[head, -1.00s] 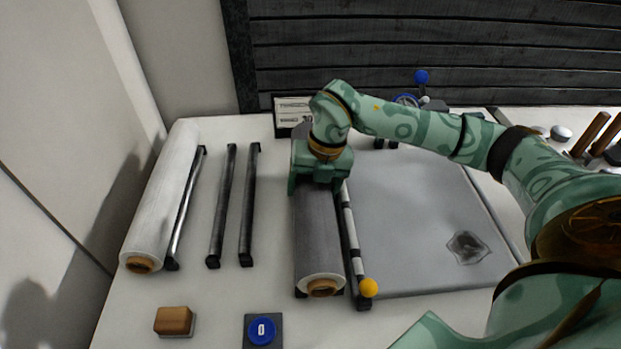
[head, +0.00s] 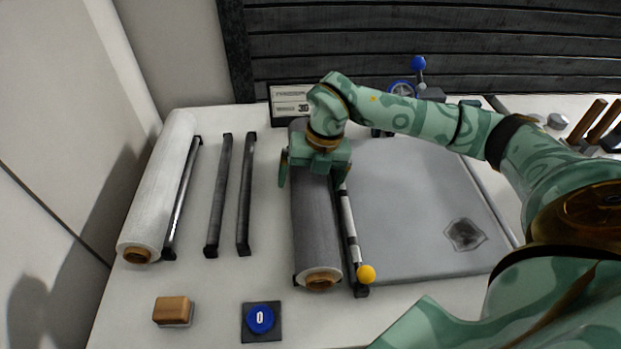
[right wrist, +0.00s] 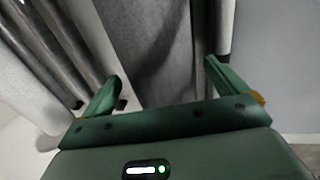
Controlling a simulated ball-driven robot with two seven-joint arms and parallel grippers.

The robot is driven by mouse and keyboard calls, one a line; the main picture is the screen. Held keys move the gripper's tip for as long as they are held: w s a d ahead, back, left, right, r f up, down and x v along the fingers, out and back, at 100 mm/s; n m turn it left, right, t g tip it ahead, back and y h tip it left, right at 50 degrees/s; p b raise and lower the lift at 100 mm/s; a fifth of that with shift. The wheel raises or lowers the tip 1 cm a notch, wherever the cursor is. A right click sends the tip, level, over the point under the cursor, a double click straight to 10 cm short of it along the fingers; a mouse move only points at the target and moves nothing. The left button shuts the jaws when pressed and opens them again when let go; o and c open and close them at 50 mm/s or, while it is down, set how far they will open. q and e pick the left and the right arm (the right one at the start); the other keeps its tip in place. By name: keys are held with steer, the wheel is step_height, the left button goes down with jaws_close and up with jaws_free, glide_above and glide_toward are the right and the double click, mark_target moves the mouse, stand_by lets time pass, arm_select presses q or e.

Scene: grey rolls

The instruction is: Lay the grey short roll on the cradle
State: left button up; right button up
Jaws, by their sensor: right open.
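The grey roll (head: 317,235) lies lengthwise left of the grey mat, its brown core end (head: 318,284) facing me. Black support ends show at its near end, so it seems to rest on a cradle that it mostly hides. My right gripper (head: 312,182) is open above the roll's far half, with one finger on each side. In the right wrist view the grey roll (right wrist: 165,45) runs between the two spread fingers (right wrist: 163,85); contact cannot be told. My left gripper is out of view.
A white roll (head: 160,190) lies at the far left beside black rails (head: 218,195). A banded rod with a yellow ball (head: 366,274) runs along the grey roll's right side. A grey mat (head: 420,220), a blue button (head: 260,318) and a brown block (head: 173,310) are near.

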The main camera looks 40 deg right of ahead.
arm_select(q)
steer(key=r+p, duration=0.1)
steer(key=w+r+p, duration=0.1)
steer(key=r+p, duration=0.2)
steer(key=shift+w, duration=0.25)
arm_select(e)
step_height(320, 180, up, 15)
steer(key=s+d, duration=0.1)
steer(key=d, duration=0.1)
steer(key=shift+s+d+r, duration=0.15)
steer(key=shift+s+d, duration=0.1)
steer(key=shift+d, duration=0.05)
